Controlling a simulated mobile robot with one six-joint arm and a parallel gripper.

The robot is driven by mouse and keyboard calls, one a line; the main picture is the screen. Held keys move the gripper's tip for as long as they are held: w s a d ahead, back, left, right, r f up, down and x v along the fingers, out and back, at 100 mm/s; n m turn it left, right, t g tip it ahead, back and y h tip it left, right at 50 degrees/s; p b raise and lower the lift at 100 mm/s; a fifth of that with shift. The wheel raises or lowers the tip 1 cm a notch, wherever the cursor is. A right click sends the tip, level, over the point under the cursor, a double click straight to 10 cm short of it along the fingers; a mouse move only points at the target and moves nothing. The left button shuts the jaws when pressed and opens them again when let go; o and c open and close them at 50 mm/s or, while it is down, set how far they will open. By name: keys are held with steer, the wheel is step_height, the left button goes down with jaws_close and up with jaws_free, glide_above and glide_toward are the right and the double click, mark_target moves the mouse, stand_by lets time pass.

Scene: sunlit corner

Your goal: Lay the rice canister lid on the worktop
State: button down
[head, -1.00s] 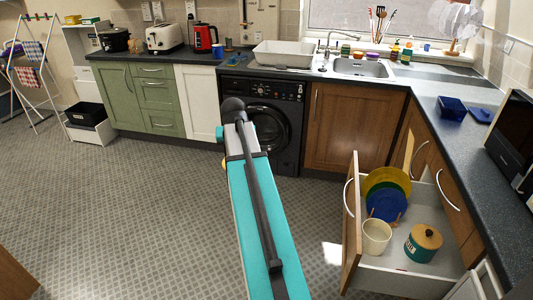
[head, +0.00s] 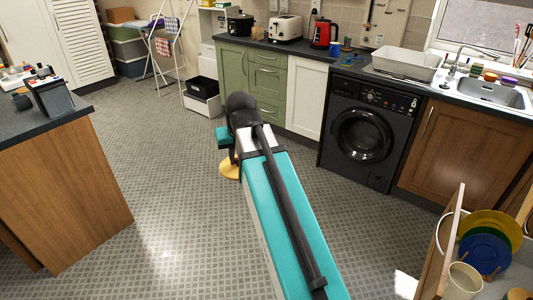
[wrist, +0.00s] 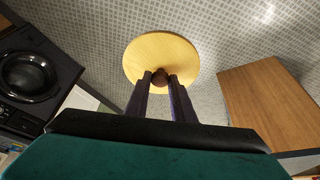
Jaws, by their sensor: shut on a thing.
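The lid is a round, pale wooden disc (wrist: 160,52) with a dark brown knob. My gripper (wrist: 160,80) is shut on the knob, with the disc beyond the fingertips in the wrist view. In the head view the lid (head: 230,170) shows partly beside my arm, above the open floor; the fingers are mostly hidden there. A dark worktop (head: 85,108) tops a wooden unit at the left. Another dark worktop (head: 275,46) runs along the back wall. An open cream canister (head: 463,281) stands in the drawer at the lower right.
The pulled-out drawer (head: 445,240) juts into the room at the right, holding yellow and blue plates (head: 485,250). A dark box (head: 52,98) and small items stand on the left worktop. A washing machine (head: 358,142) is at the back. The middle floor is clear.

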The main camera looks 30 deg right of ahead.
steer(key=s+a+r+n, duration=0.1)
steer(key=a+n, duration=0.1)
steer(key=a, duration=0.8)
steer(key=shift+s+r+y, duration=0.2)
steer(key=shift+y, duration=0.2)
steer(key=shift+w, duration=0.1)
